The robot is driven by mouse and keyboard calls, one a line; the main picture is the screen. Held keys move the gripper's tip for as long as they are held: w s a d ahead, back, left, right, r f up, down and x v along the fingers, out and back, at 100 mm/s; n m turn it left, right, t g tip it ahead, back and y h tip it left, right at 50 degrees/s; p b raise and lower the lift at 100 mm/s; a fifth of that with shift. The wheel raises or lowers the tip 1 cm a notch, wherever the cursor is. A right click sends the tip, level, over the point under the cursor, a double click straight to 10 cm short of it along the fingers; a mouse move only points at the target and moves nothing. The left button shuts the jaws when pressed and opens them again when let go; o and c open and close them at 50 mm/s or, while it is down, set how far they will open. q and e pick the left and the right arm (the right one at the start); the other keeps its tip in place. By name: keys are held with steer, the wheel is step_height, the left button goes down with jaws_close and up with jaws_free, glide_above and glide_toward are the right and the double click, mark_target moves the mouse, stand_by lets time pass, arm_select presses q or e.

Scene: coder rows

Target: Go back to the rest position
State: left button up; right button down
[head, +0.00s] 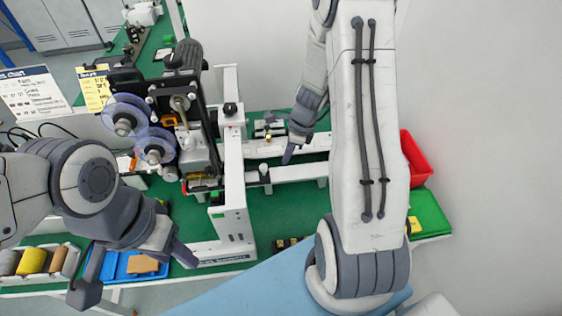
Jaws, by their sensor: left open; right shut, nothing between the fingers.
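My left gripper (138,278) is at the lower left, with its two grey fingers spread wide above a blue tray. I see nothing between the fingers. My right gripper (289,157) points down near the middle of the view, at the white rail of the machine. Its fingers are together and hold nothing. I cannot tell whether it touches the rail.
A coder machine (232,185) with clear reels (125,115) stands on the green bench (280,210). The blue tray (118,270) holds a brown piece. Several rolls (33,261) lie at the lower left.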

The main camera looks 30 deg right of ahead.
steer(key=shift+d+v, duration=0.2)
steer(key=shift+v, duration=2.65)
